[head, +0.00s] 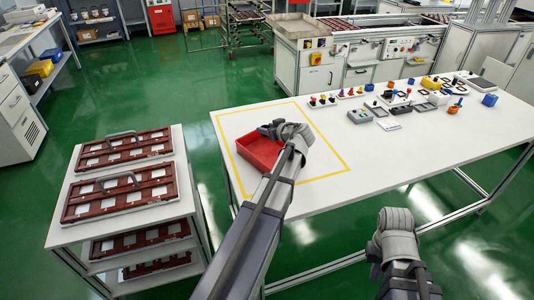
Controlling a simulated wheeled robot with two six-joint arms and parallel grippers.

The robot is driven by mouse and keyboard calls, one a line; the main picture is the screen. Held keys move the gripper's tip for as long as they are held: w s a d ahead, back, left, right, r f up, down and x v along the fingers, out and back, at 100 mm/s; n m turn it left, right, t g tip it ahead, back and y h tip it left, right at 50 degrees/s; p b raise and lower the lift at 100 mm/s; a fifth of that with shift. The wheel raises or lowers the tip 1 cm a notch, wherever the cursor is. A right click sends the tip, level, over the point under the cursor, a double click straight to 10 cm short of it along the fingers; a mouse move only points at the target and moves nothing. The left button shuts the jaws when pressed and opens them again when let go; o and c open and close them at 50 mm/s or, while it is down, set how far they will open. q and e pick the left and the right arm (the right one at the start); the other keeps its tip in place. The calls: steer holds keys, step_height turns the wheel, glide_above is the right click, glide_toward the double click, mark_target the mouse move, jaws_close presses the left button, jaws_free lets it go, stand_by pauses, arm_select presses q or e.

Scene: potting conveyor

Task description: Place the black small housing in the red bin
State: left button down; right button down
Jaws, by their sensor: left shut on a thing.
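The red bin (256,149) is an open shallow tray inside the yellow outline on the white table. My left gripper (268,129) is above the bin's back right part, its arm crossing the bin's right side. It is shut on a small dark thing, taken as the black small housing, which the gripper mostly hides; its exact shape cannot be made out. My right gripper (376,262) is low in front of the table's front edge, away from the bin. Its fingers are mostly hidden, so their opening cannot be told.
The white table (330,190) is clear around the bin. Several small coloured parts and grey housings (359,116) lie toward its back and right. A rack with red-brown trays (120,195) stands at the left. A conveyor machine (370,50) stands behind.

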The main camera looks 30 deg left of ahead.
mark_target(267, 156)
arm_select(q)
steer(key=shift+f+b, duration=4.8)
steer(key=shift+f, duration=0.25)
steer(key=shift+r, duration=0.15)
steer(key=shift+c, duration=1.7)
jaws_free()
steer(key=p+v, duration=0.5)
steer(key=v, duration=0.6)
steer(key=shift+r, duration=0.1)
steer(key=shift+s+d+r, duration=0.1)
steer(key=shift+s+d, duration=0.1)
steer(key=shift+d, duration=0.2)
